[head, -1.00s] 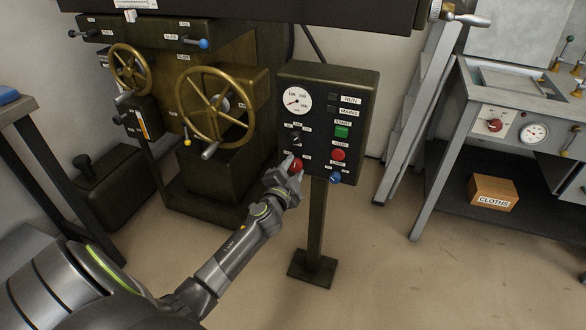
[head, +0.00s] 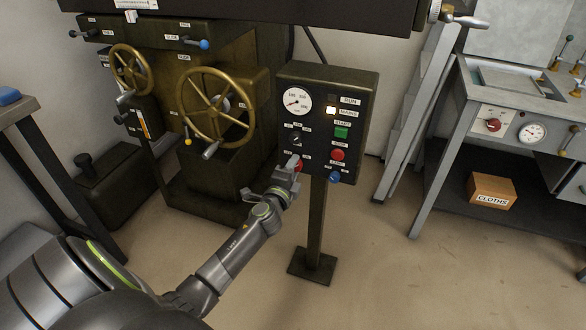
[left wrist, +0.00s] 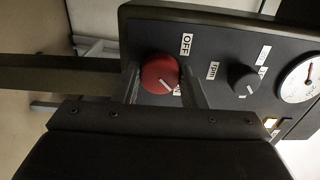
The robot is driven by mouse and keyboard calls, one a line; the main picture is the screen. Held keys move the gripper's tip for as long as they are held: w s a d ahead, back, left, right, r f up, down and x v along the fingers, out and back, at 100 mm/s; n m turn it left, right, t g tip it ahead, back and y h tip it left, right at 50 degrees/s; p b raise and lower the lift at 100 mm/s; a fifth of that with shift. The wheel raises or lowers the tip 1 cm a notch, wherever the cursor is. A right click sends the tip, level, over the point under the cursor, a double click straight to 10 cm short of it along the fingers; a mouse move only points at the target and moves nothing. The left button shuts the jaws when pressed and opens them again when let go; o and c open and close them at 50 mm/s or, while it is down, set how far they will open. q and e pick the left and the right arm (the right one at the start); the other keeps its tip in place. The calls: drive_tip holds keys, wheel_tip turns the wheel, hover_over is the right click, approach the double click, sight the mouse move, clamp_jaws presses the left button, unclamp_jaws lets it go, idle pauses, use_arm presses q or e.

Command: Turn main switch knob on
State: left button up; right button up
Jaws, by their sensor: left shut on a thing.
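The control box (head: 320,85) stands on a post and has the red main switch knob (head: 299,164) at its lower left. My left gripper (head: 294,166) is at that knob. In the left wrist view its two fingers stand on either side of the red knob (left wrist: 158,75), shut on it. The knob's white pointer mark points to the lower right, away from the OFF label (left wrist: 186,44) and towards a label mostly hidden by a finger. The lamp beside the MAINS label (head: 331,111) glows white. My right gripper is not in view.
Close by on the box are a black selector knob (head: 297,140), a green button (head: 341,132), a red button (head: 338,154) and a blue knob (head: 335,177). A brass handwheel (head: 216,72) is on the machine at left. The floor in front is clear.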

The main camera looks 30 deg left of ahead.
use_arm(q)
drive_tip(key=shift+f, duration=0.1)
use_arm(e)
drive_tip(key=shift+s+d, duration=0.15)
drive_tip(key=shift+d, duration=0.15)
use_arm(q)
drive_tip(key=o, duration=1)
drive_tip(key=shift+s, duration=0.1)
drive_tip(key=v, duration=1.7)
drive_tip(key=shift+d, duration=0.15)
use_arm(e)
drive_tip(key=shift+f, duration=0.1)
use_arm(q)
drive_tip(key=shift+s, duration=0.1)
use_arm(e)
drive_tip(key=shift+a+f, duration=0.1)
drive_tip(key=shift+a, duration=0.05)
